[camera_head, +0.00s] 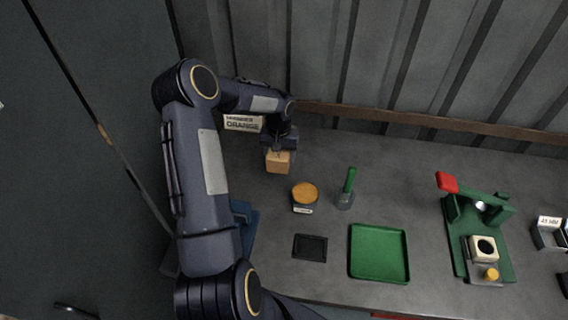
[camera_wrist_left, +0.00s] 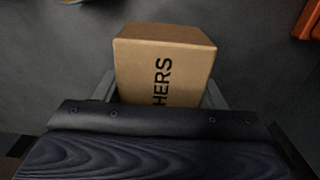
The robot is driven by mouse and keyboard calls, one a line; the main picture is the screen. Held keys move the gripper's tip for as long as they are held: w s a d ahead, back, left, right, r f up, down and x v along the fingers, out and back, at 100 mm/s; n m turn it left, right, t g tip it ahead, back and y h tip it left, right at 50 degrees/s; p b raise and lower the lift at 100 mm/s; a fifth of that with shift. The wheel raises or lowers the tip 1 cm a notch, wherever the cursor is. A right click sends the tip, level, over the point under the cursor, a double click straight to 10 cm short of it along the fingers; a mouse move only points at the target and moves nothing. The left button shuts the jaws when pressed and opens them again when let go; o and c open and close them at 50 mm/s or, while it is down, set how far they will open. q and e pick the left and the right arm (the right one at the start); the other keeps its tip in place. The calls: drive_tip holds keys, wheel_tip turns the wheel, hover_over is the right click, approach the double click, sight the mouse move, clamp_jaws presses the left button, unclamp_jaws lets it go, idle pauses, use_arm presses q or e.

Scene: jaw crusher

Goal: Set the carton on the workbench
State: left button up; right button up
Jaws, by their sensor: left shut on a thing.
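The carton (camera_head: 278,161) is a small brown box at the left part of the grey workbench (camera_head: 330,180). In the left wrist view the carton (camera_wrist_left: 165,68) shows black lettering ending in "HERS". My left gripper (camera_head: 282,148) reaches over it from above, and its fingers (camera_wrist_left: 162,92) are closed on the carton's two sides. I cannot tell whether the carton's underside touches the workbench. My right gripper is not in view.
A green jaw crusher (camera_head: 480,232) stands at right. A labelled box (camera_head: 243,123) sits behind my arm. Bench between brush and crusher is clear.

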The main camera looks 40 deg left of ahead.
use_arm(q)
drive_tip(key=shift+w+d+f, duration=0.2)
drive_tip(key=shift+w+f, duration=0.2)
drive_tip(key=shift+f, duration=0.05)
drive_tip(key=f, duration=0.1)
drive_tip(key=f+b, duration=0.2)
drive_tip(key=shift+w+d+f, duration=0.15)
drive_tip(key=shift+w, duration=0.15)
drive_tip(key=shift+f, duration=0.3)
drive_tip(key=shift+r, duration=0.1)
drive_tip(key=o, duration=1.4)
drive_tip(key=shift+c, duration=0.2)
